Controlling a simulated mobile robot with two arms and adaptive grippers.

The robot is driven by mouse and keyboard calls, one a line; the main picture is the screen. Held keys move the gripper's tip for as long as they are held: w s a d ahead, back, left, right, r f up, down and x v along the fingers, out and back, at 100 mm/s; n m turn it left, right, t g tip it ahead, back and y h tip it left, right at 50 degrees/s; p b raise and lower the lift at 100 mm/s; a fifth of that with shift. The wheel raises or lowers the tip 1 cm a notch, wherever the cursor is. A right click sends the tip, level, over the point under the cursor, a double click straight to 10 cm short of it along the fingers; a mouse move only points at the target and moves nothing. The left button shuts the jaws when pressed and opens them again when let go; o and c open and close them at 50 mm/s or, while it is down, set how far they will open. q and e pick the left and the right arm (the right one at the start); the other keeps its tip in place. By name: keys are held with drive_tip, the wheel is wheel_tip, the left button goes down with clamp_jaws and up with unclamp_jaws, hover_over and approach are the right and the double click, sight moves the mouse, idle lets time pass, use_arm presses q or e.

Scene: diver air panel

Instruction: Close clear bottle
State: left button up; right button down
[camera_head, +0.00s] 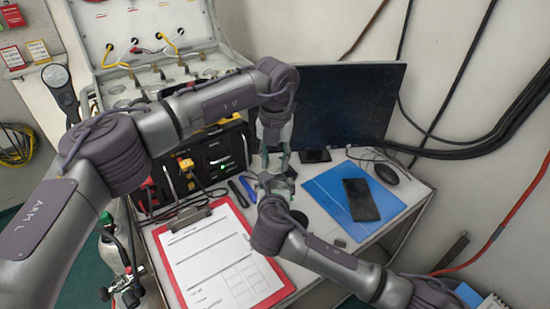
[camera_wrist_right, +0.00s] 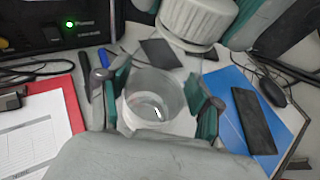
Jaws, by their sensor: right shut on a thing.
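A clear bottle (camera_wrist_right: 158,100), open at the top, stands between the teal fingers of my right gripper (camera_wrist_right: 162,104). This gripper is shut on it; in the head view, the right gripper (camera_head: 276,184) is over the desk. My left gripper (camera_head: 276,158) points down just above and behind it. A white ribbed cap (camera_wrist_right: 198,20) shows between the left gripper's teal fingers at the top of the right wrist view, apart from the bottle. The left fingers appear shut on it. In the head view the fingers mostly hide bottle and cap.
A red clipboard (camera_head: 279,293) lies at the front left of the desk. A blue folder (camera_head: 322,190) with a black phone (camera_head: 361,199) lies at the right, near a mouse (camera_head: 387,173). A monitor (camera_head: 350,105) and a black panel box (camera_head: 222,150) stand behind. Two pens (camera_head: 237,193) lie left of the grippers.

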use_arm(q)
clamp_jaws()
drive_tip(key=m, duration=0.8)
drive_tip(key=o, duration=0.7)
unclamp_jaws()
drive_tip(key=shift+c, duration=0.2)
drive_tip(key=shift+r, duration=2.25)
drive_tip(key=shift+c, duration=0.4)
